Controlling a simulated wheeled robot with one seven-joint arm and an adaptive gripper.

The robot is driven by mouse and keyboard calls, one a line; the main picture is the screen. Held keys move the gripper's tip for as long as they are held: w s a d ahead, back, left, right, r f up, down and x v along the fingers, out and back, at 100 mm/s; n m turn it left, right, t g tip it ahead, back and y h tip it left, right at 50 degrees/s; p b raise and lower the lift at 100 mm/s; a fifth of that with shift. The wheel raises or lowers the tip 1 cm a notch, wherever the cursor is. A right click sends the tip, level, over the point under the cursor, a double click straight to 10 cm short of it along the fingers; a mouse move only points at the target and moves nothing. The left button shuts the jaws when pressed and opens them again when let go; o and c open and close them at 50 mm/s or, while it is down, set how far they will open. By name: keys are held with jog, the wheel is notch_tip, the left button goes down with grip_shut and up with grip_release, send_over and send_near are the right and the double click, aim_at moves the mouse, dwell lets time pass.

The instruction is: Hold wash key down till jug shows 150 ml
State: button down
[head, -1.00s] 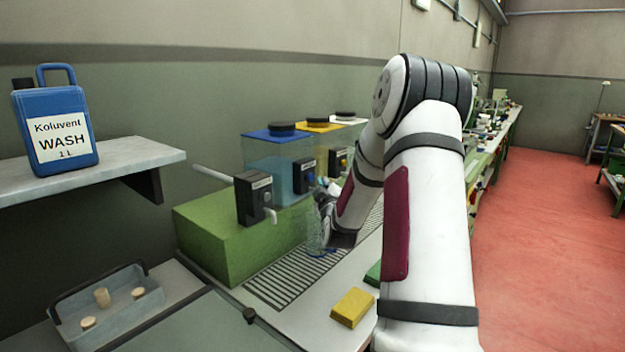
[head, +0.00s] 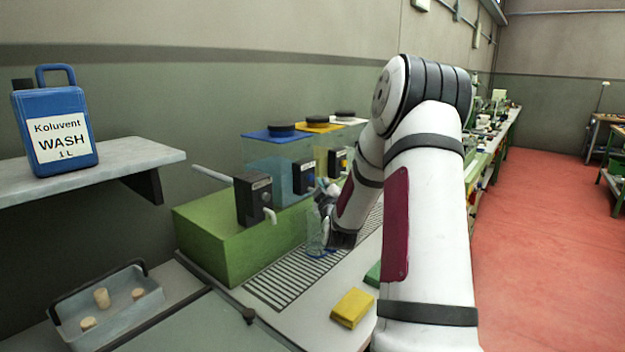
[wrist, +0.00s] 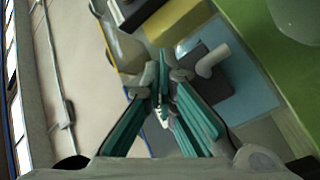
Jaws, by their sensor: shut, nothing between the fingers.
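The wash key seems to be on the dark tap box (head: 304,176) in front of the blue-lidded tank (head: 268,150); the key itself is largely hidden by my gripper. My gripper (head: 324,192) is shut and empty, close in front of that box. In the wrist view its teal fingers (wrist: 161,88) meet beside a dark box (wrist: 210,78) with a grey spout; whether they touch the key I cannot tell. A clear jug (head: 315,243) with a blue base stands on the drip grille, just below and left of my gripper. Its level and marks are too small to read.
Another dark tap box (head: 254,199) with a spout stands on the green block (head: 215,240). A yellow sponge (head: 352,307) lies on the counter. A tray (head: 140,312) with corks is at lower left. A blue wash bottle (head: 60,125) stands on the shelf (head: 150,152).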

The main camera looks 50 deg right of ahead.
jog(key=shift+w, duration=0.2)
jog(key=shift+w+b, duration=0.25)
jog(key=shift+b, duration=0.2)
jog(key=shift+w+a+b, duration=0.1)
jog(key=shift+w+b, duration=0.25)
jog(key=shift+w, duration=0.1)
dwell(6.9)
